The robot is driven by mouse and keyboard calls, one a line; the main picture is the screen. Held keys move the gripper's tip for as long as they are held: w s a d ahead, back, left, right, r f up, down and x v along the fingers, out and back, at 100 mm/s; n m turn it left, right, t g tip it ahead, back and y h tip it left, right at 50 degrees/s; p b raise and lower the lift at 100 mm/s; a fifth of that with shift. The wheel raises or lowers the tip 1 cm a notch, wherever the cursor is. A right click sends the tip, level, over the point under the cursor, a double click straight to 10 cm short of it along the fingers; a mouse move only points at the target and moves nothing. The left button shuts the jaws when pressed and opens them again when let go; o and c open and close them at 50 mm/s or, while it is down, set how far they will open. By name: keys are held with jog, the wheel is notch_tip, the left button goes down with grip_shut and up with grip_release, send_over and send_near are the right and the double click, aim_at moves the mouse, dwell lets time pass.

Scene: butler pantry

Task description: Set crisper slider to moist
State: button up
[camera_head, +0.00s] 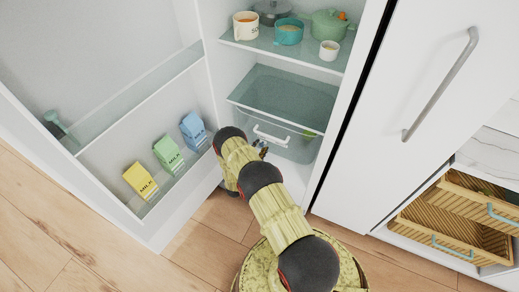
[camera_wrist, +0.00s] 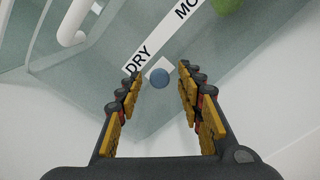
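The knob sits near the "DRY" end. My gripper (camera_wrist: 158,68) is open, its two fingers on either side of the knob, with gaps visible; I cannot tell whether either touches it. In the head view my arm reaches to the crisper drawer (camera_head: 297,147) in the open fridge, and the slider is hidden there.
A white drawer handle (camera_head: 270,137) is close to my gripper, also in the wrist view (camera_wrist: 75,22). The open fridge door (camera_head: 110,155) with milk cartons (camera_head: 167,153) stands left. A closed white door (camera_head: 400,110) is at right. Shelves with pots are above.

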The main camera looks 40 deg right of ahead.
jog(key=c, duration=0.3)
grip_shut()
jog(key=shift+s, duration=0.1)
dwell(0.6)
